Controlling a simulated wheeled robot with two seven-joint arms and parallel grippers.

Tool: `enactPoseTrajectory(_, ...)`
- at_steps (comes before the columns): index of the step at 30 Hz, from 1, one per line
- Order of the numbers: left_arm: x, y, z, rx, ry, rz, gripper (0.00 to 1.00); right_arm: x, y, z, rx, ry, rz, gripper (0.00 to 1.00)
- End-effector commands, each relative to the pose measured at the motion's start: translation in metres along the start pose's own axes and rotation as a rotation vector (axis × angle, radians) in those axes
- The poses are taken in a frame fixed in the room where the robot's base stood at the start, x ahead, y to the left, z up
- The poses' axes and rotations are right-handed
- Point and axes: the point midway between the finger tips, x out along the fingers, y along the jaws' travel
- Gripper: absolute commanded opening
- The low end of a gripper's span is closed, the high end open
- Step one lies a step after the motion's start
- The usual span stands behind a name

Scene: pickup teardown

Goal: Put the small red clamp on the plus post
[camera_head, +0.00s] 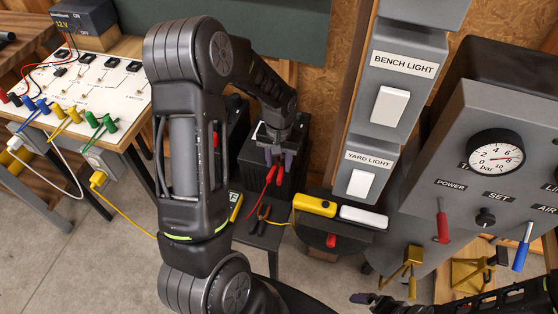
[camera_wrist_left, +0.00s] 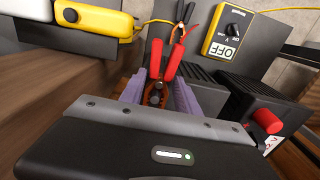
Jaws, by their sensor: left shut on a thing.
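My left gripper (camera_head: 279,158) points down over a black box-shaped block (camera_head: 258,178) in the head view. It is shut on the small red clamp (camera_head: 268,182), whose red handles hang toward the front. In the left wrist view the clamp (camera_wrist_left: 172,62) sits between the purple fingers of my left gripper (camera_wrist_left: 157,92), its copper-coloured jaws low between them. I cannot make out the plus post; the gripper and arm cover part of the block. My right gripper (camera_head: 368,299) shows only partly at the bottom right, away from the clamp, its opening unclear.
A dark-handled clamp (camera_head: 261,218) lies in front of the block. A yellow OFF meter (camera_wrist_left: 226,33) and a red knob (camera_wrist_left: 266,121) show in the left wrist view. A yellow unit (camera_head: 314,205) and white unit (camera_head: 363,217) stand right, below the light-switch post (camera_head: 383,133).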

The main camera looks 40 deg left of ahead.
Motion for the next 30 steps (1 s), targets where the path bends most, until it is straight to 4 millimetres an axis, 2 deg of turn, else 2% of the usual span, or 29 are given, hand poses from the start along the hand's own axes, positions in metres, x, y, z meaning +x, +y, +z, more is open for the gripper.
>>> enactPoseTrajectory(9, 0.0034, 0.0000, 0.0001, 0.000, 0.000, 0.000, 0.00, 0.0024, 0.0009, 0.0000, 0.000, 0.000, 0.000, 1.00)
enactPoseTrajectory(10, 0.0034, 0.0000, 0.0001, 0.000, 0.000, 0.000, 0.41, 0.0024, 0.0009, 0.0000, 0.000, 0.000, 0.000, 1.00)
enactPoseTrajectory(18, 0.0033, -0.0001, 0.0001, 0.000, 0.000, 0.000, 0.63, 0.0024, 0.0009, 0.0000, 0.000, 0.000, 0.000, 1.00)
enactPoseTrajectory(26, 0.0029, -0.0001, 0.0000, 0.000, 0.000, 0.000, 0.64, 0.0024, 0.0009, -0.0003, 0.000, 0.001, 0.000, 1.00)
enactPoseTrajectory(30, -0.0041, 0.0001, -0.0009, 0.000, 0.003, 0.000, 0.64, 0.0030, 0.0012, -0.0002, 0.000, 0.001, 0.000, 1.00)
